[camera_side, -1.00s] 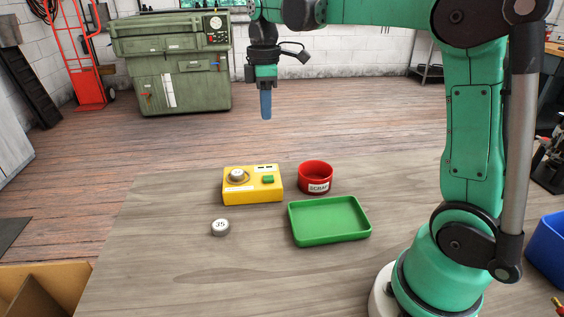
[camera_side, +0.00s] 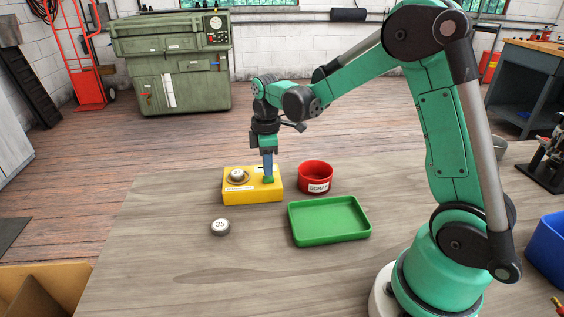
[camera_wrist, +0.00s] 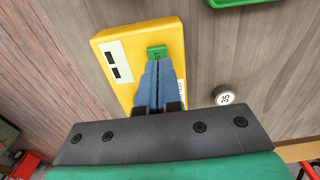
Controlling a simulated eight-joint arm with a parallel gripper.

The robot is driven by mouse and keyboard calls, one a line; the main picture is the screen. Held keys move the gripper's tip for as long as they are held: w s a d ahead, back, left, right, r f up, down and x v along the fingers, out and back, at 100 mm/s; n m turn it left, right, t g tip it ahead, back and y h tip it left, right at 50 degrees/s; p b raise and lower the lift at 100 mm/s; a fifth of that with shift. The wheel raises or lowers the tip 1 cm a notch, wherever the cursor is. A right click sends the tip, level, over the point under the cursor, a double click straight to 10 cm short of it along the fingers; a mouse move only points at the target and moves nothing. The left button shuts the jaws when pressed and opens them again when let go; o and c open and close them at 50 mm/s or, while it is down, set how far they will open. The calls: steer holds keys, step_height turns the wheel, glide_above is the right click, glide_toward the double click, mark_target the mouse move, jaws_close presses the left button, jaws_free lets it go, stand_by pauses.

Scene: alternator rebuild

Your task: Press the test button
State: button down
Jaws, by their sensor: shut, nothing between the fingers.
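The yellow tester box (camera_side: 240,191) sits on the table, with its green test button (camera_side: 268,180) on top toward the right. A silver round part (camera_side: 237,174) lies in the ring on its left. My gripper (camera_side: 267,174) is shut and empty, pointing down with its blue fingertips at the button. In the wrist view the shut fingers (camera_wrist: 153,64) overlap the near edge of the green button (camera_wrist: 157,51). They look in contact or very close; I cannot tell whether the button is pressed down. The box (camera_wrist: 142,37) also shows two dark windows there.
A red scrap bin (camera_side: 315,177) stands right of the box. An empty green tray (camera_side: 329,221) lies in front of it. A silver part marked 35 (camera_side: 220,227) lies loose on the table, and also shows in the wrist view (camera_wrist: 225,98).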

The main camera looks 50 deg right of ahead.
mark_target(268, 178)
steer(key=shift+f, duration=0.5)
steer(key=shift+f, duration=0.95)
steer(key=shift+r, duration=0.1)
step_height(268, 178, up, 15)
steer(key=shift+f, duration=0.2)
